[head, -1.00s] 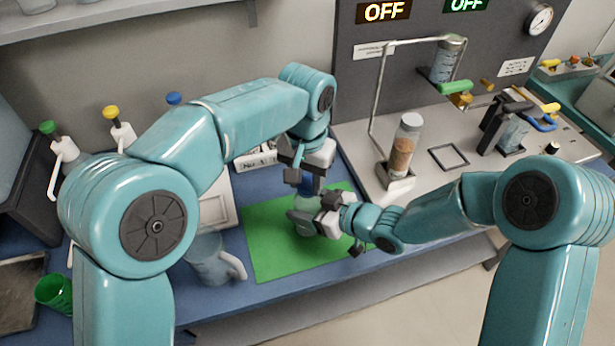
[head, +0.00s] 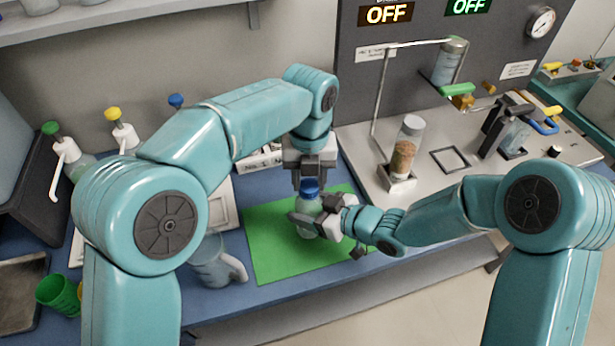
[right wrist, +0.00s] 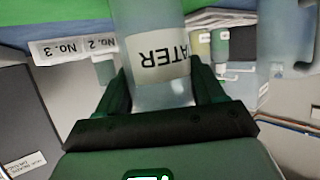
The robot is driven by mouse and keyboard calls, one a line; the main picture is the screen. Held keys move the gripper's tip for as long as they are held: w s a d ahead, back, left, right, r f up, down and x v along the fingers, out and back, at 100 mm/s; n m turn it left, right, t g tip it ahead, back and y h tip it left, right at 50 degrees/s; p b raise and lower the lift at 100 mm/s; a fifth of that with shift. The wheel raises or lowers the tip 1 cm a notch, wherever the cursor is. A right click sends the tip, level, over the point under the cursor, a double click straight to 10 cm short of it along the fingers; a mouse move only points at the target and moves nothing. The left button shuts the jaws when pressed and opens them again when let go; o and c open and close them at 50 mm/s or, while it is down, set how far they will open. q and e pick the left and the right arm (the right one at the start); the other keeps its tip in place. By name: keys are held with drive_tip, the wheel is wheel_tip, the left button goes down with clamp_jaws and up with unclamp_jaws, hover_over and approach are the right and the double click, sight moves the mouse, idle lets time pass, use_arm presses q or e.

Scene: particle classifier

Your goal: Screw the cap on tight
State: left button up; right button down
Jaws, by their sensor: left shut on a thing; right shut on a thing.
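A clear bottle (head: 307,209) with a blue cap (head: 310,186) stands upright over the green mat (head: 268,255) in the head view. My left gripper (head: 310,180) comes down from above and is shut on the blue cap. The cap sits at the bottle's mouth; its thread is hidden. My right gripper (head: 318,220) comes from the right and is shut on the bottle's body. In the right wrist view, the bottle (right wrist: 158,60) is between the dark fingers of my right gripper (right wrist: 160,85), and its label reads WATER upside down. The left gripper is not seen there.
A clear jug (head: 208,262) stands left of the mat. Pump bottles (head: 70,155) stand at the back left, and a green cup (head: 58,292) is at the lower left. A jar of brown grains (head: 404,150) stands on the apparatus at right. The mat's front is clear.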

use_arm(q)
drive_tip(key=m, duration=0.6)
drive_tip(key=shift+d, duration=0.1)
use_arm(e)
drive_tip(key=shift+f, duration=0.1)
use_arm(q)
drive_tip(key=o, duration=1)
drive_tip(key=shift+s, duration=0.1)
use_arm(e)
drive_tip(key=shift+s, duration=0.1)
use_arm(q)
drive_tip(key=shift+c, duration=0.3)
